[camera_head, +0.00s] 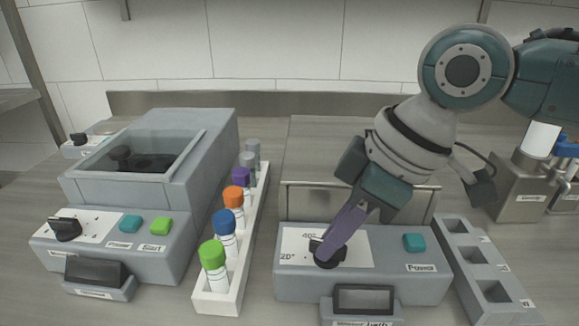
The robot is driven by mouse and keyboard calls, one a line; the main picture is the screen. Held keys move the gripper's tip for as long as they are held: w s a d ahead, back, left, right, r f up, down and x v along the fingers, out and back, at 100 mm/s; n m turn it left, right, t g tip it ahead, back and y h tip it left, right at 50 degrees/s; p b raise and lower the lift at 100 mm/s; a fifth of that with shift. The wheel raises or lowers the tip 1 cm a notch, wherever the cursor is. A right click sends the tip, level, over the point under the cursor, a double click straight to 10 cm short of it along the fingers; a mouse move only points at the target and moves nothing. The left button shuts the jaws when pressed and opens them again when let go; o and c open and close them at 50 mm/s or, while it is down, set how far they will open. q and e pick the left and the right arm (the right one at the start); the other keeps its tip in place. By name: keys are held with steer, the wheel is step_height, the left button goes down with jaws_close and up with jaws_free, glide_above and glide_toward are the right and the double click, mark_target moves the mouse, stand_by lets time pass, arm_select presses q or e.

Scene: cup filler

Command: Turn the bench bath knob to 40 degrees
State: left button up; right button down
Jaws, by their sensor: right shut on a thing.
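The bench bath (290,284) is a grey box at the front centre right. Its white dial plate (293,245) shows the marks 20° and 40°. The black bath knob (326,262) sits on the plate, partly hidden by my right gripper. My right gripper (330,250) reaches down from the upper right, and its purple fingers are shut on the knob. The exact pointer direction cannot be told, as the fingers cover part of the knob. A teal Power button (414,242) is on the right of the panel. My left gripper is not in view.
A white rack (222,303) holding tubes with coloured caps stands left of the bath. Left of it is a grey machine (190,180) with its own black knob (66,229). A grey block (461,262) with square wells stands close right of the bath.

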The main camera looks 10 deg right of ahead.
steer(key=m+p, duration=0.1)
steer(key=p, duration=0.1)
steer(key=m+h+p, duration=0.1)
steer(key=m+p, duration=0.1)
steer(key=p, duration=0.1)
steer(key=m+t+p, duration=0.1)
steer(key=m+p, duration=0.1)
steer(key=shift+s+a+r+h+p, duration=0.2)
steer(key=shift+a+r+h+p, duration=0.05)
steer(key=shift+h+p, duration=0.05)
steer(key=shift+f+m+t+h+p, duration=0.15)
steer(key=shift+m+h+p, duration=0.1)
steer(key=shift+m+p, duration=0.5)
steer(key=shift+f+m+t+h+p, duration=0.2)
steer(key=shift+m+p, duration=0.3)
steer(key=shift+m, duration=0.45)
steer(key=shift+r, duration=0.1)
steer(key=c, duration=0.9)
jaws_free()
steer(key=p+v, duration=0.3)
steer(key=v, duration=0.6)
steer(key=shift+s+r, duration=0.15)
steer(key=shift+r, duration=0.25)
